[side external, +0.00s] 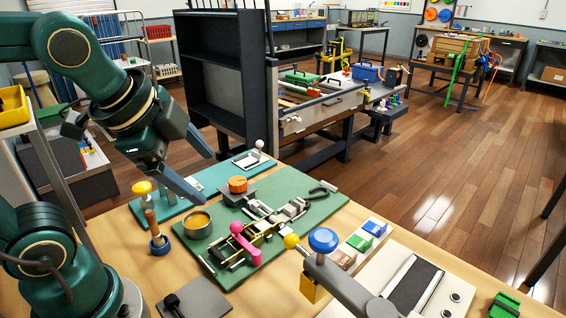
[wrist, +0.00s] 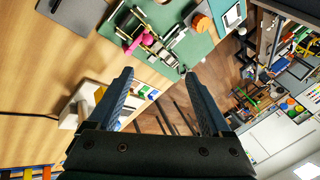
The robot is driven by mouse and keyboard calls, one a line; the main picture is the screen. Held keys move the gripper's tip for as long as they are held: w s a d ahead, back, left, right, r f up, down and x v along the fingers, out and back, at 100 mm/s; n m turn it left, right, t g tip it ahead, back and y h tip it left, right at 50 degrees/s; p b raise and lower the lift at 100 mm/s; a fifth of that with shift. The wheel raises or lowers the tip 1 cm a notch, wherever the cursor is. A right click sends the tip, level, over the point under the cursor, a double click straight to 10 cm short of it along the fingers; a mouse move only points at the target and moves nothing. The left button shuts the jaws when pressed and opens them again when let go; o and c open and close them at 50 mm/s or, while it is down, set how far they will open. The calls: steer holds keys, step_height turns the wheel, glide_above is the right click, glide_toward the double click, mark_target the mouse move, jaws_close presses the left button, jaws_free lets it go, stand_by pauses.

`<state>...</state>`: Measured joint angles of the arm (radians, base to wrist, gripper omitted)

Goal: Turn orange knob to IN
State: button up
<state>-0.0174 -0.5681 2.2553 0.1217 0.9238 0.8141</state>
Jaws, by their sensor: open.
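The orange knob (side external: 238,184) is a short round cap on a dark square base on the green board (side external: 300,222). It also shows in the wrist view (wrist: 201,23), beyond the fingertips near the top edge. Its pointer direction and any IN mark are too small to read. My gripper (side external: 209,180) is open and empty. In the side view its fingers hang to the left of the knob, apparently above the board and apart from it. In the wrist view both fingers (wrist: 158,73) are spread with nothing between them.
A blue round knob (side external: 323,240) stands at the front right.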

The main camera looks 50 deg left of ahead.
steer(key=s+d+f+n+h, duration=0.1)
steer(key=s+d+f+n, duration=0.1)
steer(key=n, duration=0.5)
steer(key=shift+s+d+f+n, duration=0.25)
steer(key=shift+s+f, duration=0.5)
steer(key=shift+s, duration=0.45)
steer(key=shift+a, duration=0.1)
